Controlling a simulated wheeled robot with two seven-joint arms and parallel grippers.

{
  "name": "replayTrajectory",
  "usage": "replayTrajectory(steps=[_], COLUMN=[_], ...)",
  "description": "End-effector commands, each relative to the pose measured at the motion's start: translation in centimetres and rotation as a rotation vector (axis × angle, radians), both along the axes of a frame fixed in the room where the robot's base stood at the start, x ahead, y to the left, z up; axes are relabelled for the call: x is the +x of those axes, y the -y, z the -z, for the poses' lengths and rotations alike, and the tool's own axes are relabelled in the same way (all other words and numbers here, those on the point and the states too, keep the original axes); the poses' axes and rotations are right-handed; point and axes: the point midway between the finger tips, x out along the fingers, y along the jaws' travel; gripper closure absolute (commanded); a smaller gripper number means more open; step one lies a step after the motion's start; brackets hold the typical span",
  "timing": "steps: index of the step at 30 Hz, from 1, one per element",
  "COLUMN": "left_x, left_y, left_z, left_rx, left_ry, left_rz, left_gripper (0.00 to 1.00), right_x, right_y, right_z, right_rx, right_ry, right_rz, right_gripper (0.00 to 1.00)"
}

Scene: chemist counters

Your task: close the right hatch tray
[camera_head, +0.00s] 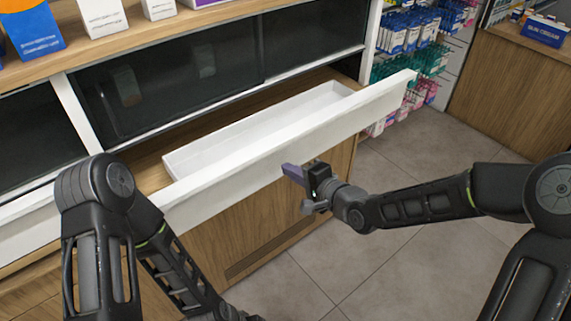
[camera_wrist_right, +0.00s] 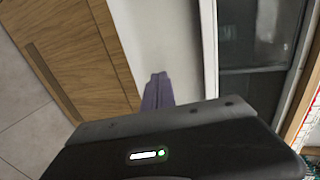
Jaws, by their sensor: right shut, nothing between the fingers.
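The white hatch tray (camera_head: 345,128) stands pulled out from the wooden counter, with its long front panel toward me and its shallow box empty. In the right wrist view the white front panel (camera_wrist_right: 155,35) fills the upper middle. My right gripper (camera_head: 290,171) is shut and empty, its purple fingers right at the outer face of the panel, near mid-length. Its fingers (camera_wrist_right: 157,88) point at the panel in the wrist view; I cannot tell if they touch it. My left arm hangs at the lower left, its gripper out of view.
Dark sliding glass panels (camera_head: 170,80) stand behind the tray, under a wooden shelf (camera_head: 150,35) with boxes. Racks of small packets (camera_head: 408,35) stand at the back right. A second wooden counter (camera_head: 505,90) is at far right. The tiled floor (camera_head: 400,270) is clear.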

Motion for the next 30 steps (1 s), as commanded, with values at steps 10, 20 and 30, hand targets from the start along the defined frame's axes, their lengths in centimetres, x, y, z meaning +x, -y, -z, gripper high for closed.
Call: replayTrajectory(steps=[10,20,30], left_x=[-0.1,-0.1,0.1], left_y=[-0.1,0.0,0.1], left_z=[-0.7,-0.5,1.8], left_rx=[0.003,0.003,-0.003], left_ry=[-0.003,-0.003,0.004], left_rz=[-0.001,-0.001,0.002], left_gripper=[0.06,0.06,0.06], right_x=[1.8,1.9,4.7], right_y=[-1.5,-1.6,-4.1], right_z=[-0.1,0.0,0.5], right_rx=[-0.001,-0.001,0.002], right_ry=[0.0,0.001,0.003], right_rz=[0.0,0.0,-0.002], right_gripper=[1.0,1.0,1.0])
